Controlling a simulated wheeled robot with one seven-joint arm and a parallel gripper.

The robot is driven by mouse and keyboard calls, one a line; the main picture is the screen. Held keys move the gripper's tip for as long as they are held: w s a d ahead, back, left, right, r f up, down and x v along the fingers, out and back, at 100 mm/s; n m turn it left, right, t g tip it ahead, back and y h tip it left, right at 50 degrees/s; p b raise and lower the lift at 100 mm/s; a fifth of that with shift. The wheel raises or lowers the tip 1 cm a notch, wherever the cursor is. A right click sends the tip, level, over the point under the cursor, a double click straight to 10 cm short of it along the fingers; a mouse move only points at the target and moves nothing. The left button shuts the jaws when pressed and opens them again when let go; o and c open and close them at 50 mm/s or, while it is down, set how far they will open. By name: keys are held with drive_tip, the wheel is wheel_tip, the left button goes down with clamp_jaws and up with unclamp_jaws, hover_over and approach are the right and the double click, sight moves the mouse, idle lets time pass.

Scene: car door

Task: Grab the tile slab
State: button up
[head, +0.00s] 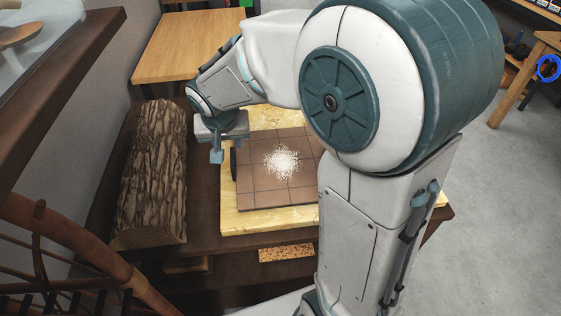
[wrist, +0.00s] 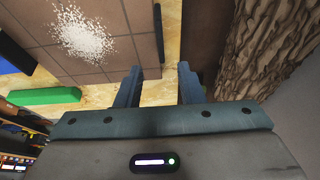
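The tile slab (head: 255,195) is a brown square-tiled board lying flat on a pale yellow wooden board. A heap of white granules (head: 283,161) sits on it. A thin black piece (head: 233,163), like a handle, is at its left edge. My gripper (head: 224,153) is at the slab's left edge, close to the black piece. In the wrist view my gripper (wrist: 158,72) is open with nothing between its fingers. There the slab (wrist: 130,15) reaches in from the upper left, and the black piece (wrist: 158,34) lies just ahead of the finger gap. My arm hides the slab's right part.
A bark-covered log (head: 155,170) lies left of the slab, close to my gripper. The pale yellow board (head: 270,218) rests on a dark bench. A wooden table (head: 185,50) stands behind. In the wrist view a green block (wrist: 45,97) shows at left. Open floor lies right.

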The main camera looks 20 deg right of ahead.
sight(232, 158)
drive_tip(key=b+x, duration=0.1)
drive_tip(key=x, duration=1)
drive_tip(key=shift+b, duration=0.35)
drive_tip(key=shift+f+b, duration=0.2)
drive_tip(key=shift+b, duration=0.15)
clamp_jaws()
idle(1.1)
